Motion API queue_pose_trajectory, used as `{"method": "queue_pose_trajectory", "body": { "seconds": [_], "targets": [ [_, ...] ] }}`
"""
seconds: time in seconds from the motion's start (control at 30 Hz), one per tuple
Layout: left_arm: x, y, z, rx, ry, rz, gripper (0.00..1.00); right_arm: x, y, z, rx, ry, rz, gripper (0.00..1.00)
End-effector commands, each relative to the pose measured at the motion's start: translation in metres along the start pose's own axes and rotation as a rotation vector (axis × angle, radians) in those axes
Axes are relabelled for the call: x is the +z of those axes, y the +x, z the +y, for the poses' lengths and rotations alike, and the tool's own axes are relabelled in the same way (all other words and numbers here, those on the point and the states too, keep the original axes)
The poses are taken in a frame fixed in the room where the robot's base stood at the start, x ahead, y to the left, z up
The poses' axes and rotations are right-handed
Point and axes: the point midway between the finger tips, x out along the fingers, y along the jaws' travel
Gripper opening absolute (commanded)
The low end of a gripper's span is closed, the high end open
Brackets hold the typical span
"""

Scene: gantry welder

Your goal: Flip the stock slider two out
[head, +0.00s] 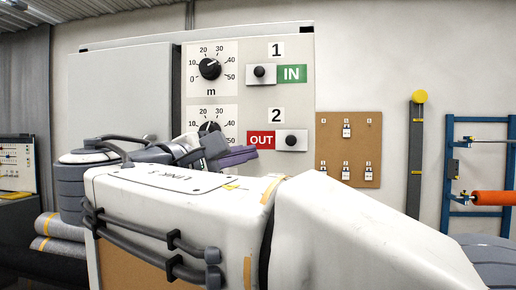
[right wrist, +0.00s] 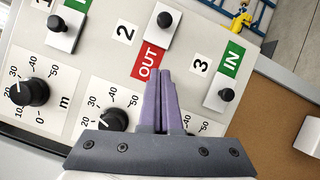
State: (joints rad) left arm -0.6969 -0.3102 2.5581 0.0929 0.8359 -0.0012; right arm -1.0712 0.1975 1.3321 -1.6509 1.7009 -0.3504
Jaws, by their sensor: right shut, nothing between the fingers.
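My right gripper (head: 246,155) has purple fingers, shut and empty, just below the OUT label in the head view. It also shows in the right wrist view (right wrist: 165,73). Whether the tips touch the panel I cannot tell. My left gripper is not in view.
Slider one (head: 262,74) shows green IN, its knob to the left. Slider three (right wrist: 226,94), also showing IN, is close beside my fingers. Dials (head: 209,69) sit left of the sliders. A corkboard (head: 348,150) hangs on the wall at right.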

Motion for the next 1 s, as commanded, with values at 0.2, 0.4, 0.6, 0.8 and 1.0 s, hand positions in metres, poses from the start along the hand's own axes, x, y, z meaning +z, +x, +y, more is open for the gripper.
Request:
{"method": "queue_pose_trajectory", "body": {
  "seconds": [0.2,0.4,0.6,0.8,1.0],
  "targets": [
    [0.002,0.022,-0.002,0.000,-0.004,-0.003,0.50,-0.001,-0.051,-0.005,0.001,0.003,0.003,0.00],
    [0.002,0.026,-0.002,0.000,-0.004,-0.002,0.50,0.001,-0.076,-0.003,0.000,0.002,0.000,0.00],
    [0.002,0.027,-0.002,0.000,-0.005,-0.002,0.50,0.002,-0.083,-0.002,-0.001,0.002,-0.003,0.00],
    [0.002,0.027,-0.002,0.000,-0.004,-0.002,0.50,0.002,-0.083,-0.002,-0.001,0.001,-0.003,0.00],
    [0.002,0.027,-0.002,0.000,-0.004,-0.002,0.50,0.001,-0.082,-0.004,-0.006,-0.003,0.002,0.00]
  ]
}}
